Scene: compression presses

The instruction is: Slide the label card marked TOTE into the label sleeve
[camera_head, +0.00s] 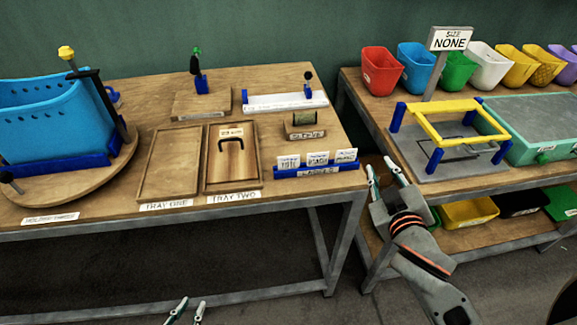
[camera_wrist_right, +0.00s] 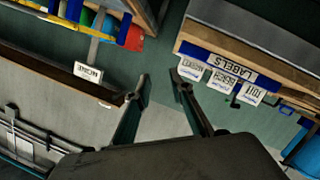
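The TOTE label card (camera_head: 288,161) is white and stands leftmost of three cards in the blue LABELS rack (camera_head: 316,171) at the table's front right. It also shows in the right wrist view (camera_wrist_right: 252,93). A small dark holder (camera_head: 304,119) stands on a wooden block behind the rack; it may be the label sleeve, but its small label is hard to read. My right gripper (camera_head: 381,167) is open and empty, right of the rack and apart from it; its spread fingers show in the wrist view (camera_wrist_right: 160,82). My left gripper (camera_head: 191,306) is open and empty, low in front of the table.
A blue basket (camera_head: 50,115) stands on a round board at left. Tray one (camera_head: 168,165) and tray two (camera_head: 250,165) lie left of the rack. The right bench holds a yellow frame (camera_head: 440,118), a teal box (camera_head: 530,128) and several coloured bins. A gap separates the tables.

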